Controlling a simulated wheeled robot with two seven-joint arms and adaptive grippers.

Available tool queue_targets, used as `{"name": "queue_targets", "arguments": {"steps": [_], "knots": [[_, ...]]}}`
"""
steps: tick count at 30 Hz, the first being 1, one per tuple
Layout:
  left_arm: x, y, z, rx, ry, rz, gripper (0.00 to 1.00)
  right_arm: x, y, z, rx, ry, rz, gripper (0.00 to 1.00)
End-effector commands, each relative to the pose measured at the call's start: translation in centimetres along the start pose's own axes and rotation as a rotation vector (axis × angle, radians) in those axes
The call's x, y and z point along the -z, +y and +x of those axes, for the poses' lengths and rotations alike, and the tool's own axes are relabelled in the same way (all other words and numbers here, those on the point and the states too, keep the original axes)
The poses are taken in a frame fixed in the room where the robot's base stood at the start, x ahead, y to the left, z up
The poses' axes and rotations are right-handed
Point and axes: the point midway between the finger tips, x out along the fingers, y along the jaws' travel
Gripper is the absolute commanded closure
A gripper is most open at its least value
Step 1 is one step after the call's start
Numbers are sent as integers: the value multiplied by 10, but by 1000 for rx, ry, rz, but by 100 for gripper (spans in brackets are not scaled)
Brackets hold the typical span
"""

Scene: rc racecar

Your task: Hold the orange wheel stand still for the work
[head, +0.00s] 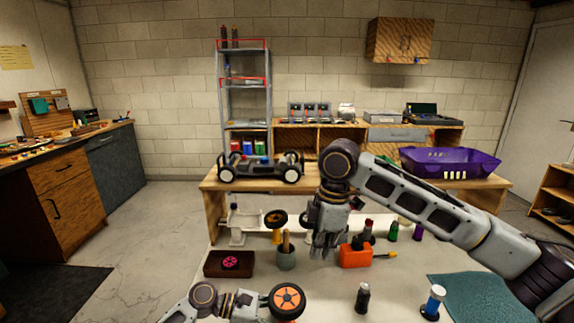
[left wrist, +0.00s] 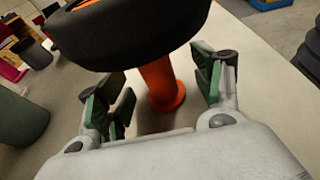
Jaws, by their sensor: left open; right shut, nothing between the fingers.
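A black wheel with an orange hub (head: 287,301) is at the front of the white table. The left wrist view shows the orange wheel stand (left wrist: 163,82) under the black tyre (left wrist: 130,30); the tyre hides the stand's top. My left gripper (head: 262,303) is open beside the wheel. In the left wrist view its green-padded fingers (left wrist: 160,98) are spread to either side of the stand, with a gap visible at each side. My right gripper (head: 325,250) is shut and empty above the table, behind and right of the wheel.
A grey-green cup (head: 286,258), a brown box (head: 229,264) and another wheel (head: 276,218) are farther back.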

Motion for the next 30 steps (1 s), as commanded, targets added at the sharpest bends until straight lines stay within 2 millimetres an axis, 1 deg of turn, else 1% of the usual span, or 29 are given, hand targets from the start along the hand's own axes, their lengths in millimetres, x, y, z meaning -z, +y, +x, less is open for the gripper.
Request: {"name": "queue_targets", "arguments": {"steps": [5,8,14,24,30], "knots": [[0,0,-7,-1,0,0,34,0,0,0,0,0,0,100],[1,0,-14,-1,1,-1,34,0,0,0,0,0,0,100],[1,0,-40,-2,1,-1,34,0,0,0,0,0,0,100],[1,0,-90,-1,2,-1,34,0,0,0,0,0,0,100],[1,0,-111,0,1,-1,34,0,0,0,0,0,0,100]]}}
